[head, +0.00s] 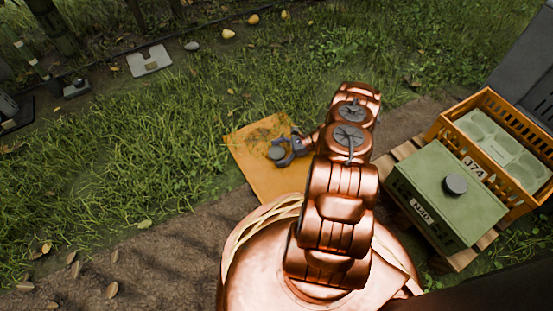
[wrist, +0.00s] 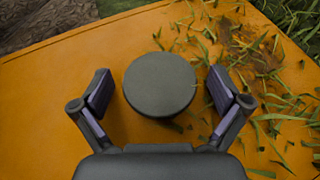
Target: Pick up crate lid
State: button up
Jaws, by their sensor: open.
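The crate lid (head: 262,166) is a flat orange panel lying on the ground left of my arm, with grass clippings on part of it. It also fills most of the wrist view (wrist: 45,110). A round dark grey knob (wrist: 159,84) stands on it and shows in the head view (head: 276,153). My gripper (wrist: 159,92) is open, with one finger on each side of the knob and a visible gap on both sides. It also shows in the head view (head: 287,149), over the lid. Whether the fingers reach down to the lid is hard to tell.
An orange crate (head: 492,99) with a pale green tray inside and a green lidded box (head: 446,193) with a dark knob stand on a wooden pallet (head: 402,151) at the right. Grass lies left and behind. Several yellow pears (head: 253,19) lie at the back.

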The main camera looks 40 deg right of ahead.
jog(key=shift+c, duration=0.3)
jog(key=c, duration=1.4)
jog(key=shift+r, duration=0.1)
jog(key=shift+c, duration=0.2)
